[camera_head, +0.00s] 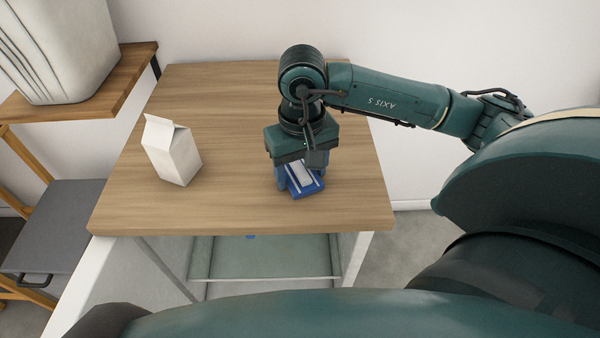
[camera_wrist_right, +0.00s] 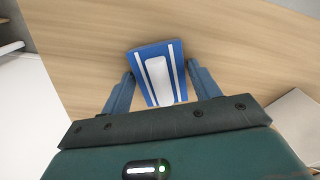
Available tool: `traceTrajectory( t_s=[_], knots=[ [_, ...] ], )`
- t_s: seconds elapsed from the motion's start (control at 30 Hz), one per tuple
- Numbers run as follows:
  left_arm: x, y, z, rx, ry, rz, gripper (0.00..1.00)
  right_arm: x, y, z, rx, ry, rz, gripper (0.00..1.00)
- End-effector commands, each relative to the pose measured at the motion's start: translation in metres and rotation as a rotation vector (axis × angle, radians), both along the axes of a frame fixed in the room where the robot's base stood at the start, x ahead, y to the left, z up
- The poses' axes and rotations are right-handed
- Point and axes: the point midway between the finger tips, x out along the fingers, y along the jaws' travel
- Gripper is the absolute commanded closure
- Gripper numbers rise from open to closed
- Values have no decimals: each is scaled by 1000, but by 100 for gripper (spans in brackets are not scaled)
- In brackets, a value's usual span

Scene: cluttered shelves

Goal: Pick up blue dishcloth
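The blue dishcloth (camera_head: 308,188) is a small, flat blue block with white stripes and a white middle patch, lying on the wooden tabletop. It also shows in the right wrist view (camera_wrist_right: 158,75). My right gripper (camera_head: 299,177) points down over the cloth and hides part of it. In the right wrist view the two fingers of my right gripper (camera_wrist_right: 160,70) are spread, one on each side of the cloth. I cannot tell whether either finger touches it. My left gripper is not in view.
A white carton (camera_head: 172,152) stands left of the cloth on the wooden table (camera_head: 225,95). A wooden shelf (camera_head: 125,75) with a large white container (camera_head: 62,50) is at the upper left. A grey stool (camera_head: 62,222) stands below it. The table's back left is clear.

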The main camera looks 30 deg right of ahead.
Motion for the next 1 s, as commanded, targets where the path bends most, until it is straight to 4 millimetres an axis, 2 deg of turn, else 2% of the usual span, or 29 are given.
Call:
traceTrajectory(
  t_s=[0.03,0.4,0.6,0.77,1.0],
  knots=[
    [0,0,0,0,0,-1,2,0,0,0,0,0,0,43],
    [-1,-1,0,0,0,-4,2,0,0,0,0,-1,0,72],
    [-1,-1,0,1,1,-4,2,0,0,3,0,-2,0,72],
    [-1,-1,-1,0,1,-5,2,1,0,26,1,-6,1,72],
    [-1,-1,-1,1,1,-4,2,1,0,74,1,-6,0,72]
  ],
)
